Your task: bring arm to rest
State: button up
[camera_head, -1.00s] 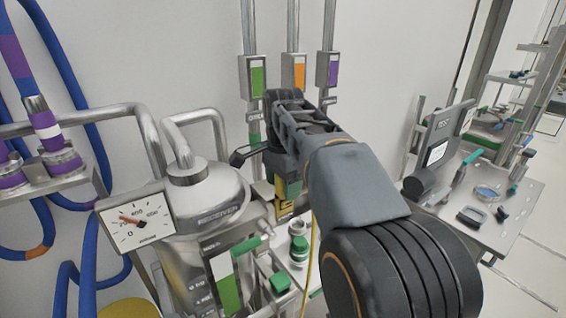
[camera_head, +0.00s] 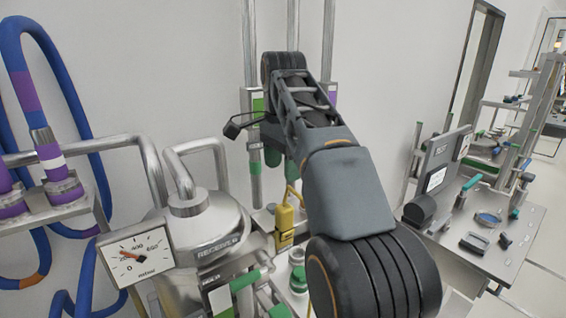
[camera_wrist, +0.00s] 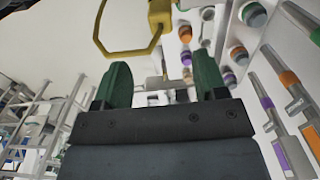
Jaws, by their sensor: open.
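My gripper (camera_head: 281,165) hangs at the end of my raised arm in the head view, in front of the wall pipes, with its two green fingers pointing down. In the wrist view my gripper (camera_wrist: 162,76) shows its green fingers well apart, with nothing between them. A yellow block with a loop handle (camera_head: 285,222) stands below the fingers in the head view, apart from them. It also shows at the top of the wrist view as a yellow block and loop (camera_wrist: 159,14), beyond the fingertips. My arm hides part of the wall pipes.
A steel receiver vessel (camera_head: 195,225) and a dial gauge (camera_head: 137,254) stand at the left, near blue hoses (camera_head: 72,90). A steel bench (camera_head: 510,245) with a screen device (camera_head: 437,165) and small items stands at the right. Floor shows at the far right.

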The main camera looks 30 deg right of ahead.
jog(key=s+a+f+n+t, duration=0.2)
jog(key=s+a+f+n, duration=0.2)
jog(key=f+n, duration=0.4)
jog(key=s+a+f+n+t+b, duration=0.1)
jog(key=s+f+n, duration=0.5)
jog(key=f, duration=1.1)
jog(key=a+n+t, duration=0.1)
jog(key=a+n, duration=0.1)
jog(key=shift+s+a+n+t, duration=0.2)
jog(key=shift+a+n+t, duration=0.1)
jog(key=shift+a+t, duration=0.1)
